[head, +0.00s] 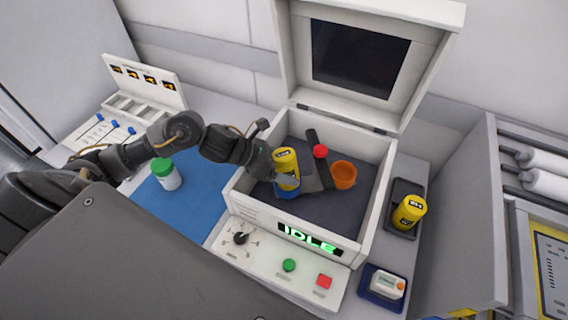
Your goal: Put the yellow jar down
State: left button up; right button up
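A yellow jar (286,158) is upright inside the open white box (232,196), near its left wall. A blue part (287,192) shows directly below it; I cannot tell whether this is the jar's base or a separate holder. My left gripper (286,179) reaches in over the left wall, with its fingers at the jar's lower half, and appears shut on it. The finger hides part of the jar, so its contact with what is below is unclear. A second yellow jar (409,212) sits in a dark tray (404,186) right of the box. My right gripper is out of view.
A green-capped jar (167,175) stands on the blue mat (195,205). The raised lid (290,50) stands behind. A blue tray (371,293) holds a small white device (387,284).

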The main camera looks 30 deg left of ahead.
pick_arm(q)
jog(key=shift+r, duration=0.2)
jog(key=shift+s+a+r, duration=0.15)
jog(key=shift+r, duration=0.05)
jog(key=b+v, duration=0.3)
jog(key=v, duration=0.8)
jog(key=shift+s+a+r, duration=0.2)
jog(key=shift+r, duration=0.1)
